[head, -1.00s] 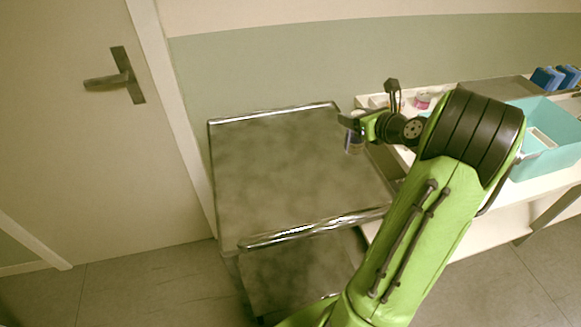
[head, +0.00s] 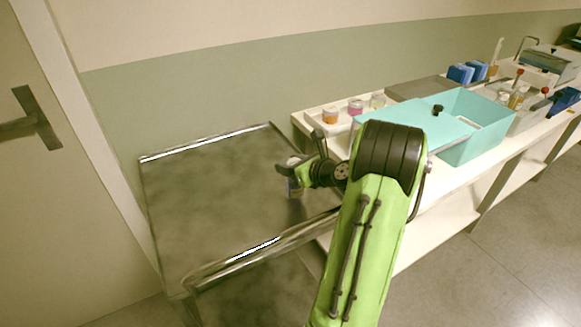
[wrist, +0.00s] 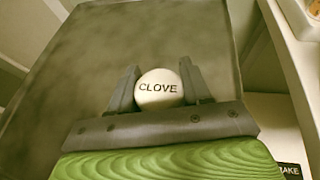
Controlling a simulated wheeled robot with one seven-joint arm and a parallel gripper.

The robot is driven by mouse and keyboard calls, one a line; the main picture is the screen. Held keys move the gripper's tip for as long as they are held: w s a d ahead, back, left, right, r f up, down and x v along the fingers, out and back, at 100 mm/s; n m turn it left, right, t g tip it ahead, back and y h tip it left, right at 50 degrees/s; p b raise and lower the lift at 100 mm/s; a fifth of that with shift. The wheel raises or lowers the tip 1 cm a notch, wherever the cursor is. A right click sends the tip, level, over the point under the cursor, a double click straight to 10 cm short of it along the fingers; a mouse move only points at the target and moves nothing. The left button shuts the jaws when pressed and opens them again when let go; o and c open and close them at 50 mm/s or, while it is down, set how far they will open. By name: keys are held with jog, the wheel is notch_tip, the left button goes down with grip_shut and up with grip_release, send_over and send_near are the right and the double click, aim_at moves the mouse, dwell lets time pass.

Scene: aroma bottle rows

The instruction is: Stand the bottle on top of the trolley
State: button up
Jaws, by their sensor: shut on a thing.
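My gripper (head: 288,172) is shut on a small bottle (head: 296,188) over the right part of the trolley. In the wrist view the bottle's round white cap (wrist: 158,88), marked CLOVE, sits between the two fingers. The bottle looks upright. The trolley (head: 205,200) is a grey metal top with shiny raised rails at its back and front edges, and it is otherwise bare. I cannot tell whether the bottle's base touches the trolley top.
A white bench (head: 425,198) adjoins the trolley on the right. It carries a tray with several small jars (head: 355,107), a teal box (head: 470,150) with a lid, and blue racks (head: 460,73). A door (head: 50,200) is at left. The trolley's left and middle are clear.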

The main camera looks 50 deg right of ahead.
jog(key=o, duration=1.2)
jog(key=shift+f, duration=0.1)
jog(key=shift+s+r, duration=0.2)
jog(key=shift+r, duration=0.05)
jog(key=p+v, duration=0.3)
jog(key=v, duration=0.8)
jog(key=shift+s, duration=0.3)
